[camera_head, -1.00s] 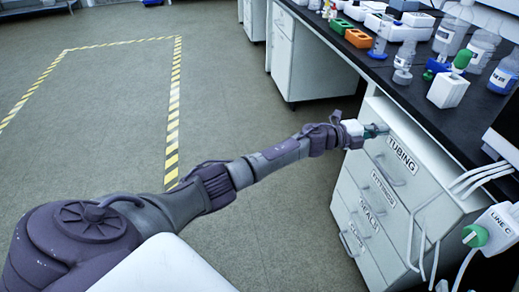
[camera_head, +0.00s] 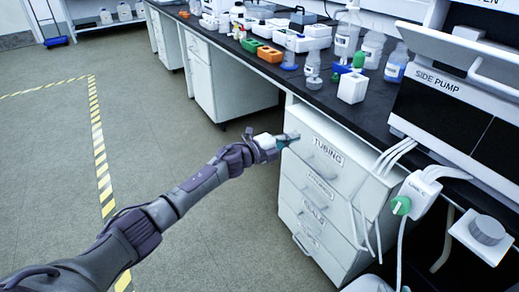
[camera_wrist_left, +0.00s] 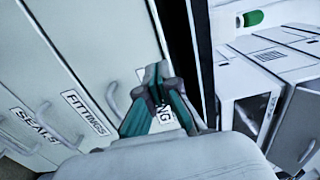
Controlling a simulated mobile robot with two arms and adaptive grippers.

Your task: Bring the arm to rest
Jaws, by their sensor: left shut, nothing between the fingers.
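My left arm (camera_head: 175,205) reaches in from the lower left in the head view. Its gripper (camera_head: 291,138) is at the upper left of the drawer cabinet (camera_head: 322,190), by the top drawer labelled TUBING (camera_head: 328,150). In the left wrist view the gripper's teal fingers (camera_wrist_left: 160,95) are shut with nothing between them, in front of the TUBING label. Whether they touch the drawer front cannot be told. The drawers look shut. My right gripper is not in view.
The black bench top (camera_head: 310,95) carries bottles, an orange rack (camera_head: 270,54), a green rack (camera_head: 251,45) and a white block (camera_head: 352,88). A SIDE PUMP unit (camera_head: 450,110) stands at right, with white tubes (camera_head: 395,155) hanging beside the cabinet.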

